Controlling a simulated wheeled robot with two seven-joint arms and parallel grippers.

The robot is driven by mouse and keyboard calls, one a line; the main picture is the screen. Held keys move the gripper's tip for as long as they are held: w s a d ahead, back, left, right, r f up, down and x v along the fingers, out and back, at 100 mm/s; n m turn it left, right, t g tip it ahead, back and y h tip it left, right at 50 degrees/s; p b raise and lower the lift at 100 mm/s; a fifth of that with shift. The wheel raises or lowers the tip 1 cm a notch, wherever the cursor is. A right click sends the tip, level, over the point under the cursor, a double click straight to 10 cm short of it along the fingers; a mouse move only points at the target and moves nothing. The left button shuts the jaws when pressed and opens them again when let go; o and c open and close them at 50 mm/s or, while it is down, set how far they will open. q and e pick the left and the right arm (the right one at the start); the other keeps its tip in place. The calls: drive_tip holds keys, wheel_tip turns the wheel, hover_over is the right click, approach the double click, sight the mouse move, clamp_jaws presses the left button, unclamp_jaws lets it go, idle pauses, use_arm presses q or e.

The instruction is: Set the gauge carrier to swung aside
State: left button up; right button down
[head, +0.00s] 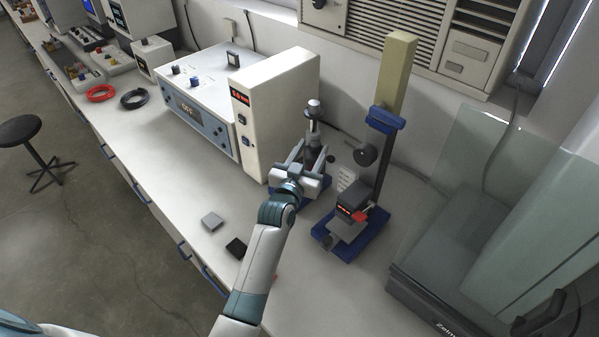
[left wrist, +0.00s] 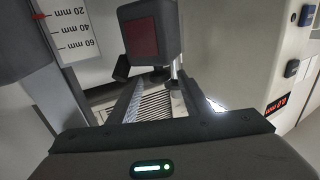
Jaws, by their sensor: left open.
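My left gripper (head: 310,158) is at a small bench device with a silver-topped post (head: 314,108), left of the blue-based stand (head: 349,236). Its fingers are apart. A ribbed plate (left wrist: 157,104) shows between the fingers. I take this block to be on the gauge carrier; the carrier's joint is hidden. I cannot tell whether the fingers touch it. My right gripper is not in view.
A tall white instrument (head: 258,115) stands close left of my gripper. The stand's tall column (head: 388,95) rises at right, with a glass-shielded balance (head: 470,215) beyond. A grey block (head: 212,221) and a black block (head: 236,247) lie on the bench. A millimetre scale (left wrist: 70,32) is at upper left.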

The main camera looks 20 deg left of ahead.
use_arm(q)
drive_tip(key=s+a+b, duration=0.1)
drive_tip(key=s+b, duration=0.3)
drive_tip(key=s, duration=1.3)
drive_tip(key=shift+a+b, duration=0.25)
drive_tip(key=shift+b, duration=0.05)
